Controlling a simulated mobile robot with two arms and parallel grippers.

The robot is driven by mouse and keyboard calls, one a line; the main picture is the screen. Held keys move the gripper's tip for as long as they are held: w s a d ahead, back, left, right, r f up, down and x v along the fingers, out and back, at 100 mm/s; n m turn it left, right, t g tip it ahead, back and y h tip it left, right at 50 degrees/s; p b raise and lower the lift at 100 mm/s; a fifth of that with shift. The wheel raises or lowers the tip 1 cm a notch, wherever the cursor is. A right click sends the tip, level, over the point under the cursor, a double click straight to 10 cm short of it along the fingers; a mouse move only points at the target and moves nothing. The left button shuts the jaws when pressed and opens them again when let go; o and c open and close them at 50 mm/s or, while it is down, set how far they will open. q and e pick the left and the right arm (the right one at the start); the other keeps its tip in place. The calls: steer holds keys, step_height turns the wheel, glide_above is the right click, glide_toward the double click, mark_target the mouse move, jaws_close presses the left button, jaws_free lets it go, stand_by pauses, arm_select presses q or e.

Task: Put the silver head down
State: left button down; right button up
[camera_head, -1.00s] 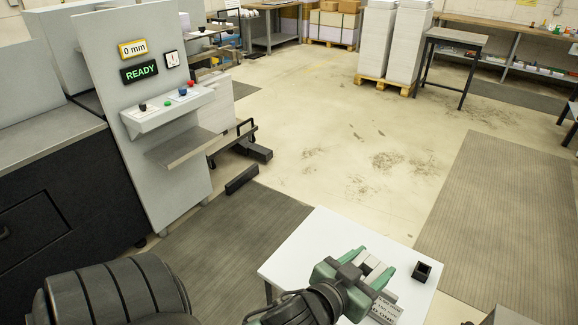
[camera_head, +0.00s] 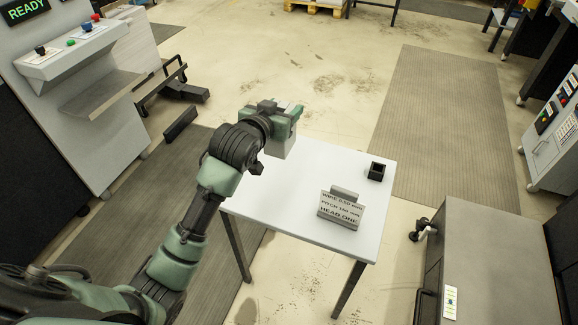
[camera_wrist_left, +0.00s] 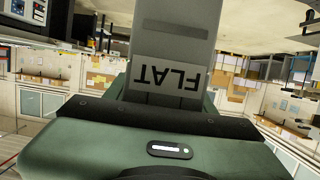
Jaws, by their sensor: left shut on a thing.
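My left gripper (camera_head: 284,120) is shut on the silver head, a grey block that shows mostly in the left wrist view (camera_wrist_left: 168,50), with a label reading FLAT upside down. My right gripper is not in view.
A grey sign block (camera_head: 340,209) reading HEAD ONE stands on the table's right half. A small black open box (camera_head: 376,172) is near the right edge. The table's middle is clear. A grey cabinet (camera_head: 495,255) stands to the right, and a control panel (camera_head: 75,50) at upper left.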

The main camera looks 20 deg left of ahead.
arm_select(q)
step_height(320, 180, down, 16)
steer(key=b, duration=0.1)
steer(key=shift+f, duration=0.25)
stand_by(0.4)
steer(key=c, duration=0.5)
jaws_free()
steer(key=shift+f, duration=0.3)
steer(key=shift+s, duration=0.1)
steer(key=shift+r, duration=0.1)
steer(key=v, duration=1.2)
